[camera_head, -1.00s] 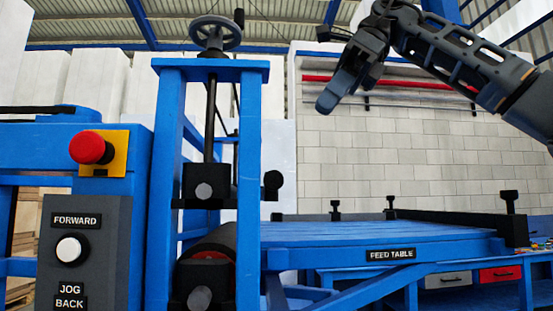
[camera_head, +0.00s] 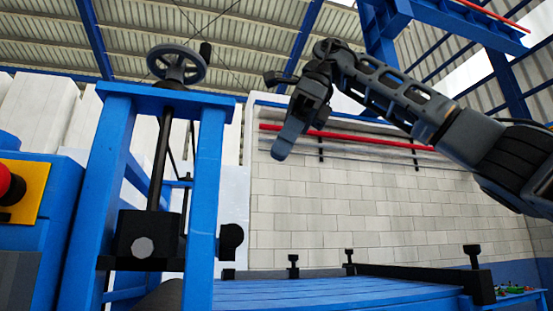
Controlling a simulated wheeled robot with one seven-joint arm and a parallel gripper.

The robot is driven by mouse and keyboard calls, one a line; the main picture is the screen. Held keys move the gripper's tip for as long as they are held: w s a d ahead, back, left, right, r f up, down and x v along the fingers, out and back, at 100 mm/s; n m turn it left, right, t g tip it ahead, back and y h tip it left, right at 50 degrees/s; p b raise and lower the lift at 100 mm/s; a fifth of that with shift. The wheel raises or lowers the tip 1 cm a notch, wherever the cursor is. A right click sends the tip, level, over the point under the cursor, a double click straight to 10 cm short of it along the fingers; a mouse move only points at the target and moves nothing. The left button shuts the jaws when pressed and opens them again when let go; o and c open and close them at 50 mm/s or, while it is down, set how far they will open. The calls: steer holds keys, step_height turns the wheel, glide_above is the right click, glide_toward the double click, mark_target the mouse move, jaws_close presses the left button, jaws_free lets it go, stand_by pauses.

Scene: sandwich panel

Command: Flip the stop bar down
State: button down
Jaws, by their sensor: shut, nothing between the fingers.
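My gripper (camera_head: 283,150) hangs in the air above the feed table (camera_head: 330,294), fingers pointing down and to the left. Its dark fingers look closed together and hold nothing. No part is labelled as the stop bar, so I cannot tell which one it is. A long black bar (camera_head: 415,279) with upright black knobs runs along the feed table's edge, well below my gripper. A red bar (camera_head: 360,138) runs level behind my gripper, in front of the block wall; I cannot tell its exact distance.
A blue upright frame (camera_head: 205,190) with a handwheel (camera_head: 177,64) and black roller mount (camera_head: 148,237) stands at left. A red button on a yellow plate (camera_head: 22,190) is at the left edge. A blue overhead beam (camera_head: 450,22) spans the upper right. Open air surrounds my gripper.

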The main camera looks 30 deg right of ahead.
steer(key=x, duration=1.2)
step_height(320, 180, down, 8)
steer(key=b, duration=0.4)
steer(key=shift+s+f, duration=0.1)
steer(key=shift+f, duration=0.1)
